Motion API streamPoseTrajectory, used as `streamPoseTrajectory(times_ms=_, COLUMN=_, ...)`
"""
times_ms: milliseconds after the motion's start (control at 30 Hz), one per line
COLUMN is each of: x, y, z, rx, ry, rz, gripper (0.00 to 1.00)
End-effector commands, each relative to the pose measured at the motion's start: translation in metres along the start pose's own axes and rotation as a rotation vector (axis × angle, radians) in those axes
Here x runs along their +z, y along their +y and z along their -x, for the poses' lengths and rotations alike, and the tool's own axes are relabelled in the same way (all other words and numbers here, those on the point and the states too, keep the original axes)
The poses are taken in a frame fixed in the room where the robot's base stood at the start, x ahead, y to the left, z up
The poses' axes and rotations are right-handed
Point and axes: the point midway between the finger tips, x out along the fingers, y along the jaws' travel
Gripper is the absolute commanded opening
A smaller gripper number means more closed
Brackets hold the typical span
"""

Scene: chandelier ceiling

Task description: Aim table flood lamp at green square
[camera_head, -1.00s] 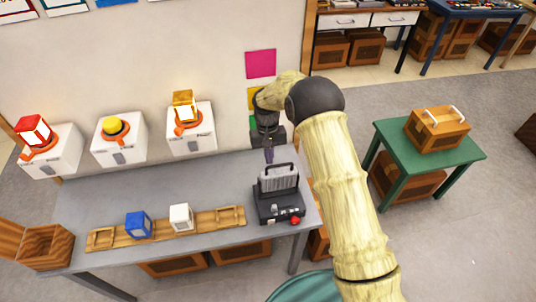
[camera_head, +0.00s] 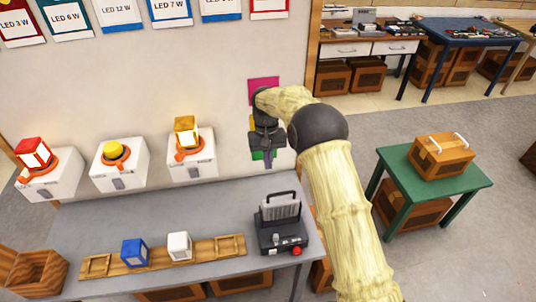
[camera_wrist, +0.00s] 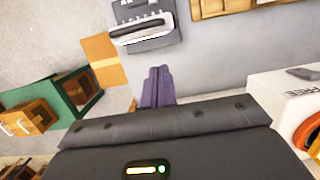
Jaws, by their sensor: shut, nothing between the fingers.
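The black and grey flood lamp (camera_head: 280,238) stands at the right end of the grey table. Its ribbed head and carrying handle face up, and a red knob sits on its front right. It also shows at the top of the wrist view (camera_wrist: 148,34). The green square (camera_head: 257,155) is on the wall behind my gripper, which hides most of it. My gripper (camera_head: 268,164) is shut and empty, above the lamp and apart from it. Its purple fingers (camera_wrist: 158,84) are together in the wrist view.
A pink square (camera_head: 264,88) and a partly hidden yellow one are on the wall above the green. Three white units with lamps stand along the wall side, including the yellow dome lamp (camera_head: 113,151). A wooden tray (camera_head: 215,249) holds blue and white cubes. A green table (camera_head: 440,185) stands right.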

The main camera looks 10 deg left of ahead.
Motion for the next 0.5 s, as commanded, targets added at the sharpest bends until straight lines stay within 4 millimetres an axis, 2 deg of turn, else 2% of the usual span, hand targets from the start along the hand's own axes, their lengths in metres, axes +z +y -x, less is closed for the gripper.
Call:
streamPoseTrajectory(times_ms=200, x=0.005, y=0.001, z=0.033, rx=-0.001, ry=0.003, rz=-0.001, gripper=0.00)
streamPoseTrajectory(times_ms=300, x=0.007, y=0.001, z=0.040, rx=-0.001, ry=0.001, rz=-0.001, gripper=0.00)
streamPoseTrajectory(times_ms=500, x=0.008, y=0.001, z=0.043, rx=0.000, ry=-0.001, rz=-0.001, gripper=0.00)
